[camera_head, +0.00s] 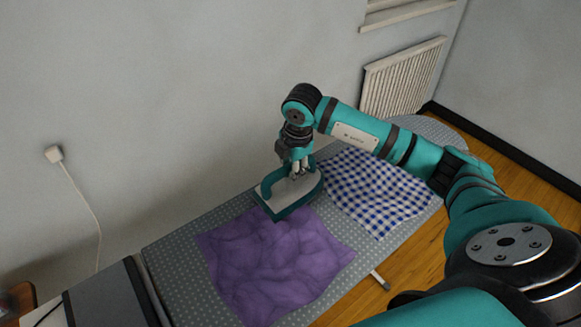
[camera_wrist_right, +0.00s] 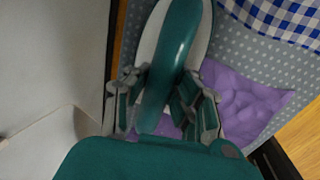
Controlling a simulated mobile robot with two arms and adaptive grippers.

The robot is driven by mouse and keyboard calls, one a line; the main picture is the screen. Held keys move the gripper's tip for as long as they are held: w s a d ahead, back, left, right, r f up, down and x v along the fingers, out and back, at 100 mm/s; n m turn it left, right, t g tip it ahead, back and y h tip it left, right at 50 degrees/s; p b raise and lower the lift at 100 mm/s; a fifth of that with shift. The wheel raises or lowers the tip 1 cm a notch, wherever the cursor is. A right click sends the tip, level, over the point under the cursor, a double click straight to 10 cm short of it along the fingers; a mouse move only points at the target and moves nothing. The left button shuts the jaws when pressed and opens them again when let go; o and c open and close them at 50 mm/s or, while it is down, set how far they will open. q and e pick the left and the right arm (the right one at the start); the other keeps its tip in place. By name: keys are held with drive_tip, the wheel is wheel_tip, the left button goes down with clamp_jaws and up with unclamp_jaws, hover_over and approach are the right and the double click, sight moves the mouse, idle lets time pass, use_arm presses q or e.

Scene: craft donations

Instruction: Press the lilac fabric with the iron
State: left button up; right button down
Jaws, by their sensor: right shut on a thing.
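The lilac fabric (camera_head: 268,262) lies wrinkled on the grey dotted ironing board (camera_head: 178,262) in the head view. It also shows in the right wrist view (camera_wrist_right: 240,105). The teal and white iron (camera_head: 290,200) is at the fabric's far edge, toward the checked cloth. My right gripper (camera_head: 298,168) is shut on the iron's handle, which shows between the fingers in the right wrist view (camera_wrist_right: 172,75). I cannot tell whether the iron's sole touches the fabric or is just above it. My left gripper is not in view.
A blue and white checked cloth (camera_head: 375,192) lies on the board to the right of the lilac fabric. A wall runs close behind the board, with a radiator (camera_head: 402,78) at the right. A dark flat surface (camera_head: 112,298) adjoins the board's left end.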

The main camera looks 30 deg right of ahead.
sight(272, 176)
drive_tip(key=shift+f, duration=0.25)
drive_tip(key=shift+a, duration=0.15)
drive_tip(key=shift+s+a, duration=0.2)
drive_tip(key=shift+a, duration=2.55)
drive_tip(key=a, duration=0.8)
drive_tip(key=shift+s+a+p, duration=0.15)
drive_tip(key=shift+s+p, duration=0.15)
drive_tip(key=shift+f, duration=0.2)
